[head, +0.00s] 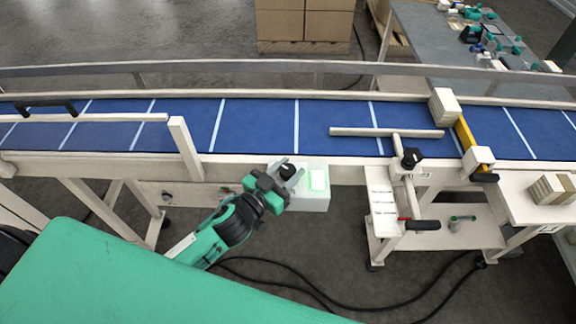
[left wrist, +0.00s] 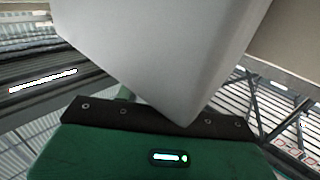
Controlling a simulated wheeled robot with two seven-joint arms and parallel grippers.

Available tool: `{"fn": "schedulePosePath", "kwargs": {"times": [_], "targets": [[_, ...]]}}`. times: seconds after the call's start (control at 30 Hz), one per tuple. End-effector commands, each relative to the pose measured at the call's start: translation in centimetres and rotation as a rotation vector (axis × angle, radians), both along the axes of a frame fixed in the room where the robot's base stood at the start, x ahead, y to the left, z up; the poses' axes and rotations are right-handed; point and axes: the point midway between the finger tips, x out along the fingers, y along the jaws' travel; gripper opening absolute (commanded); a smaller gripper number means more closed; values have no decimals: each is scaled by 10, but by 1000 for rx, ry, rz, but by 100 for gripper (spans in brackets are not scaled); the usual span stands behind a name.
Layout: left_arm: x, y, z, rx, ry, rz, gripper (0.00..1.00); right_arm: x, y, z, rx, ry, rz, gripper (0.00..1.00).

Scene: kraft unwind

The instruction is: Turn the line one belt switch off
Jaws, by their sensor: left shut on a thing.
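The belt switch is a pale box (head: 312,201) on the front side of the blue conveyor belt (head: 255,125). It has a lit green panel (head: 318,180) and a black knob (head: 288,170) at its left. My left gripper (head: 280,178) is at the box's left end, shut on the black knob. The fingers partly cover the knob, so its turned position cannot be read. In the left wrist view the pale box (left wrist: 165,55) fills the upper middle, close to my gripper's dark mounting plate; the fingertips are hidden there. My right gripper is not in view.
A guide frame with a black-knobbed clamp (head: 411,158) and a black handle (head: 422,225) stands right of the switch. Cartons (head: 305,22) stand behind the belt. Black cables (head: 330,300) lie on the floor below.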

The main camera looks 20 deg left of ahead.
Motion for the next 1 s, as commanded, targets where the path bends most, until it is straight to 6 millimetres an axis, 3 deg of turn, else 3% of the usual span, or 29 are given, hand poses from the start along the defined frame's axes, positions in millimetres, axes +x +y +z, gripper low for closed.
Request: {"fn": "schedulePosePath", "kwargs": {"times": [0.1,0.33,1.0], "targets": [[1,2,4,7,-1,-114,16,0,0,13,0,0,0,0],[2,2,3,8,-1,-327,16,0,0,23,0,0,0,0],[2,1,1,4,-3,-793,16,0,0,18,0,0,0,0]]}}
